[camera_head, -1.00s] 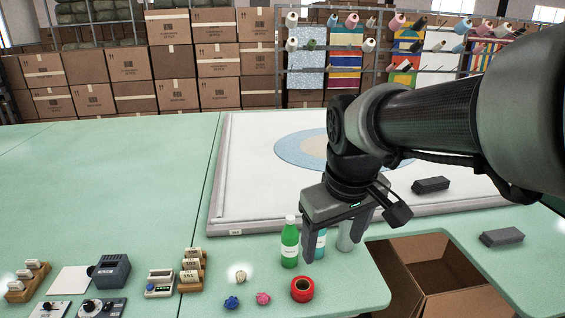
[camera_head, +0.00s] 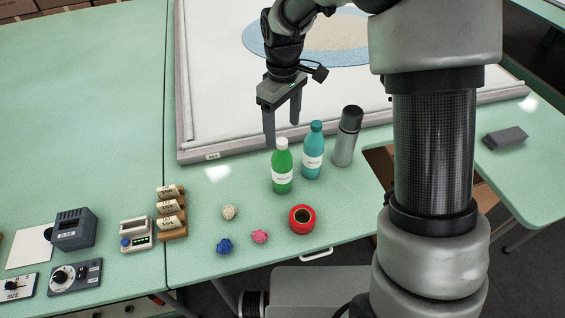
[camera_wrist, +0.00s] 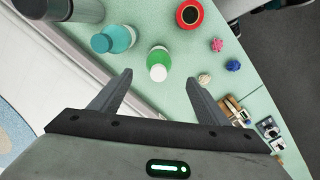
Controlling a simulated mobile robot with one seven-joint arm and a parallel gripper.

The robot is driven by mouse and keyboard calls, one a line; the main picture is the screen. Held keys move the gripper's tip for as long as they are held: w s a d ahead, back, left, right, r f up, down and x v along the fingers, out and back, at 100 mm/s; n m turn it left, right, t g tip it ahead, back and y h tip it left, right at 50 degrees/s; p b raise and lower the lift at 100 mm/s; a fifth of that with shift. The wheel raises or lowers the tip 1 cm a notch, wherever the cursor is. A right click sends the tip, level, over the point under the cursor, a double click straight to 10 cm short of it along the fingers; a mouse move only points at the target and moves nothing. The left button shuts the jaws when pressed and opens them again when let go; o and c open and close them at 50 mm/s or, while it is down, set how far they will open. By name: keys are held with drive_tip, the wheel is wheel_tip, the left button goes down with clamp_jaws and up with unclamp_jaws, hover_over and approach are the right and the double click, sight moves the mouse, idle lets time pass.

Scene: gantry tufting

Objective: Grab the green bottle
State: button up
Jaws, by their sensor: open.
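The green bottle (camera_head: 282,168) with a white cap and white label stands upright on the pale green table, in front of the framed white panel. In the wrist view the green bottle (camera_wrist: 158,62) shows from above, ahead of the fingers and between their lines. My gripper (camera_head: 283,132) is open and empty. Its fingers point down, just behind and above the green bottle, with the left fingertip close to the cap in the picture. In the wrist view both fingers of my gripper (camera_wrist: 160,82) are spread apart, and nothing is between them.
A teal bottle (camera_head: 313,152) stands just right of the green one, with a grey flask (camera_head: 347,138) beyond it. A red tape roll (camera_head: 302,219) and small yarn balls (camera_head: 260,237) lie in front.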

sight(283, 142)
wheel_tip(283, 142, down, 9)
drive_tip(key=shift+r, duration=0.2)
drive_tip(key=shift+w+a+f+p, duration=0.1)
drive_tip(key=shift+f+p, duration=0.2)
drive_tip(key=shift+f, duration=1.25)
drive_tip(key=shift+w+f+p, duration=0.1)
drive_tip(key=shift+f+p, duration=0.2)
drive_tip(key=shift+f, duration=1.25)
drive_tip(key=shift+r, duration=0.1)
drive_tip(key=c, duration=1.6)
